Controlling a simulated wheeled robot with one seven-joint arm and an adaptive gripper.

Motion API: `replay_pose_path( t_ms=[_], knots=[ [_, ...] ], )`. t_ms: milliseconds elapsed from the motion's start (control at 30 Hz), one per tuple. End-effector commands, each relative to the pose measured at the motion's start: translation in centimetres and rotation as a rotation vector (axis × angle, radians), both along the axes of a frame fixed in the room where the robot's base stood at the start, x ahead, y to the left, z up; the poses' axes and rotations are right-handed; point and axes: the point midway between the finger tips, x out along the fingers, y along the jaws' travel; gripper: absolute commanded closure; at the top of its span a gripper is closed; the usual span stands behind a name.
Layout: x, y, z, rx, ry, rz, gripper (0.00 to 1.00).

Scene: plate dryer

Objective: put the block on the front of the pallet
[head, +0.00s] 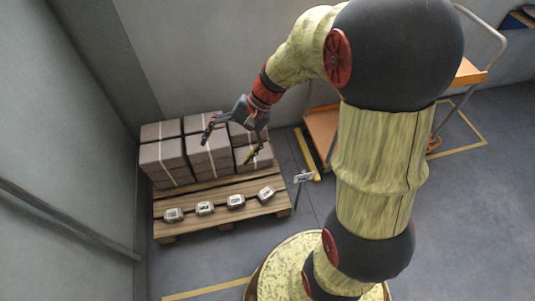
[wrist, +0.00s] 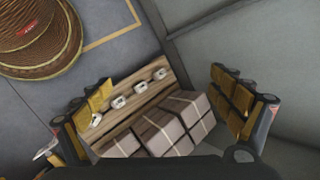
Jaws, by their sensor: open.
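The wooden pallet (head: 220,187) stands on the floor against the wall, its front boards bare apart from several small grey blocks in a row. The blocks are the left one (head: 173,215), two middle ones (head: 205,208) (head: 236,201) and the right one (head: 266,194), which is turned slightly. They also show in the wrist view on the pallet boards (wrist: 127,81). I cannot tell which block the task means. My gripper (head: 231,145) is open and empty, above the stacked boxes behind the row. Its fingers spread wide in the wrist view (wrist: 165,108).
Strapped brown boxes (head: 161,155) fill the back of the pallet. A wall rail (head: 65,215) runs at left. Floor in front is clear.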

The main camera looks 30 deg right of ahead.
Motion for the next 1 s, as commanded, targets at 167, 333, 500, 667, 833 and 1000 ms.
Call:
replay_pose_path(
  t_ms=[167, 333, 500, 667, 833, 1000],
  knots=[
    [-4.5, 0.2, 4.6, -0.185, -0.136, 0.154, 0.07],
    [-8.5, -0.5, 8.0, -0.363, -0.27, 0.279, 0.07],
    [-12.1, -1.8, 11.0, -0.542, -0.415, 0.38, 0.07],
    [-14.7, -3.1, 12.9, -0.682, -0.534, 0.447, 0.07],
    [-16.0, -4.0, 14.1, -0.768, -0.608, 0.478, 0.07],
    [-16.3, -4.3, 14.3, -0.788, -0.624, 0.486, 0.07]
  ],
)
